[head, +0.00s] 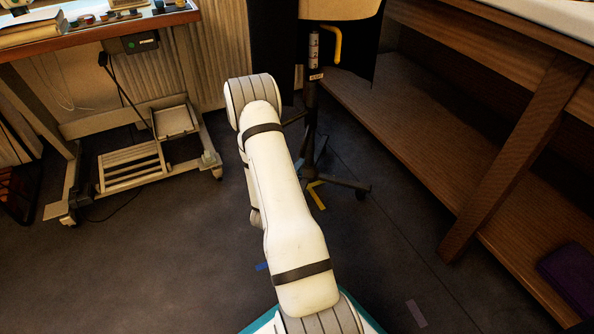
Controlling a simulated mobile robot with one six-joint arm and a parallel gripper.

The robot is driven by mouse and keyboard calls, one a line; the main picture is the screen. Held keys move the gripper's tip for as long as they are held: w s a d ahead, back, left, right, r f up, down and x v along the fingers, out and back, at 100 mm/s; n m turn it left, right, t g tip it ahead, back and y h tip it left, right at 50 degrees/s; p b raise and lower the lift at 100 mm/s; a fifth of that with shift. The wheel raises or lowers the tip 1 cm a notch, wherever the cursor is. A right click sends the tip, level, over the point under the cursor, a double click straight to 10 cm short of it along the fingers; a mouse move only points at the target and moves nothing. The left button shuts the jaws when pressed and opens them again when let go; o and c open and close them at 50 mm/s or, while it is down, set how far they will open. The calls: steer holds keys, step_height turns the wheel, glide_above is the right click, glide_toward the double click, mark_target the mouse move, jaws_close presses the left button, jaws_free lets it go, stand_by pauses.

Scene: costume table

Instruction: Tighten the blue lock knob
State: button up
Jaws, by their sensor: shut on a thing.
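The blue lock knob is not visible. A dark stand post (313,95) with a white number label rises behind my arm, and its lower part and wheeled feet show to the right of the arm. A yellow curved handle (337,44) sits beside the top of the post. My white arm reaches from the bottom of the head view up to a rounded joint left of the post. My gripper is not in view; the arm's end is hidden beyond that joint.
A wheeled table (75,45) with books and small items stands at the left. A wooden shelf unit (400,140) fills the right, with a purple item (570,275) low down. The dark floor (150,265) is clear at lower left.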

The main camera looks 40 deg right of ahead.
steer(key=m+y, duration=0.1)
steer(key=m, duration=0.2)
steer(key=shift+d+m+p, duration=0.1)
steer(key=shift+m+p, duration=0.25)
steer(key=shift+m, duration=0.05)
steer(key=m+y, duration=0.1)
steer(key=m, duration=0.2)
steer(key=shift+f, duration=0.15)
steer(key=m+t+y+b, duration=0.1)
steer(key=m, duration=0.2)
steer(key=m+t+y, duration=0.1)
steer(key=m, duration=0.2)
steer(key=shift+w+f+m, duration=0.1)
steer(key=shift+w+m, duration=0.05)
steer(key=shift+m, duration=0.15)
steer(key=m+t+y, duration=0.1)
steer(key=m, duration=0.2)
steer(key=shift+w+a, duration=0.1)
steer(key=shift+a, duration=0.1)
steer(key=m+t, duration=0.1)
steer(key=m, duration=0.2)
steer(key=shift+t+y, duration=0.3)
steer(key=m+t, duration=0.1)
steer(key=m, duration=0.3)
steer(key=shift+w+a, duration=0.1)
steer(key=shift+a, duration=0.05)
steer(key=shift+r+m+t, duration=0.2)
steer(key=shift+m+t, duration=0.3)
steer(key=shift+m, duration=1.2)
steer(key=shift+w, duration=0.1)
